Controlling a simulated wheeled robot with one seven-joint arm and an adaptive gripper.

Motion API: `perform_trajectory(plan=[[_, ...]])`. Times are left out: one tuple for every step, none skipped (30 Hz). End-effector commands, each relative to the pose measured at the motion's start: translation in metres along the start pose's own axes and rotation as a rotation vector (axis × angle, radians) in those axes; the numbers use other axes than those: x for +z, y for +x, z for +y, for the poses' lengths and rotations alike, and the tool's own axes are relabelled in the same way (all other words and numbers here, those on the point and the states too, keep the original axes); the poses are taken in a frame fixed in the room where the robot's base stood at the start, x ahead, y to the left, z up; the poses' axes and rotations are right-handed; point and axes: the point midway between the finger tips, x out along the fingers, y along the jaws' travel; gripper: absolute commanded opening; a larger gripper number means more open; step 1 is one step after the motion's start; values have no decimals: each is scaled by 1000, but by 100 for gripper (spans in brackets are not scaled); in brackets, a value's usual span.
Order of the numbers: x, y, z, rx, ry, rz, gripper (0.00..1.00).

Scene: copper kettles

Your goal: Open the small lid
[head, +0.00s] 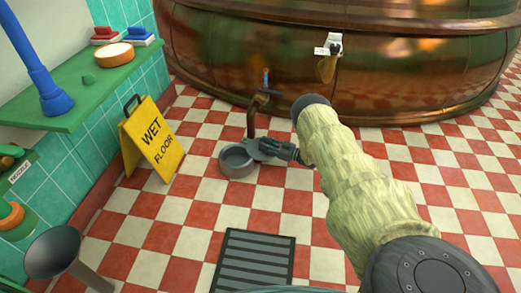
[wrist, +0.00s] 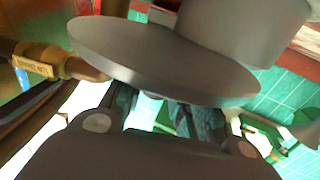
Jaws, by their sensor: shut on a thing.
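A small round grey pot (head: 237,163) at the foot of a brown pipe shows its dark hollow inside in the head view. The grey lid (head: 257,152) is beside the pot's opening, on its right, and leaves the opening uncovered. In the wrist view the lid (wrist: 150,52) is a broad tilted disc just ahead of my fingers, with the grey pot wall (wrist: 245,28) behind it. My gripper (head: 276,148) reaches in from the right and is shut on the lid. The lid hides the fingertips in the wrist view (wrist: 165,105), so the exact contact is not visible.
A brown pipe (head: 251,118) with a blue valve handle (head: 265,78) rises behind the pot. A large copper kettle (head: 400,75) fills the back. A yellow wet floor sign (head: 153,140) stands left. A floor grate (head: 253,262) lies in front. Checkered floor around is clear.

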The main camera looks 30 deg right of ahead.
Motion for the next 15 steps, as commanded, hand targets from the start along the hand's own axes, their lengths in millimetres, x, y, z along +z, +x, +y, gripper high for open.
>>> perform_trajectory(plan=[[2,-1,5,3,-3,0,0],[2,-1,7,3,-3,0,0],[2,0,10,3,-3,0,0],[2,0,12,3,-3,0,0],[2,0,14,3,-2,0,0],[2,0,16,3,-2,0,0],[1,0,17,3,-2,0,0],[1,0,19,3,-3,0,0],[1,1,21,3,-3,0,0],[1,1,22,3,-3,1,0],[1,1,23,3,-2,1,0],[0,1,24,3,-2,1,0],[0,1,25,3,-2,1,0],[0,1,25,3,-1,1,0],[0,1,26,3,-1,1,0]])
